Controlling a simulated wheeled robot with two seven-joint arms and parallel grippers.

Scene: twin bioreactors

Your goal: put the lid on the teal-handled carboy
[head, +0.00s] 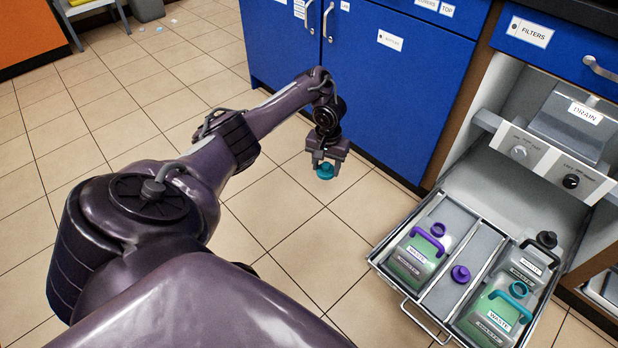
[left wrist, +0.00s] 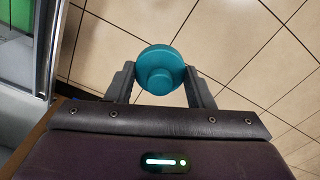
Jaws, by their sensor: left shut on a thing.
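My left gripper (head: 324,163) is shut on a teal lid (head: 325,171) and holds it over the tiled floor, left of the open drawer. In the left wrist view the teal lid (left wrist: 160,70) sits between the two fingers of the left gripper (left wrist: 160,85). The teal-handled carboy (head: 497,315) stands in the drawer's front right part. It has a white WASTE label and greenish contents. Its teal handle and mouth ring (head: 518,290) show at its top; I cannot tell clearly whether the mouth is open. My right gripper is not in view.
The pulled-out drawer (head: 453,290) also holds a purple-handled carboy (head: 415,258), a loose purple lid (head: 460,274) on the middle strip, and a black-capped carboy (head: 532,257). A panel with knobs (head: 545,157) overhangs the drawer's back. Blue cabinets (head: 400,80) stand behind my gripper.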

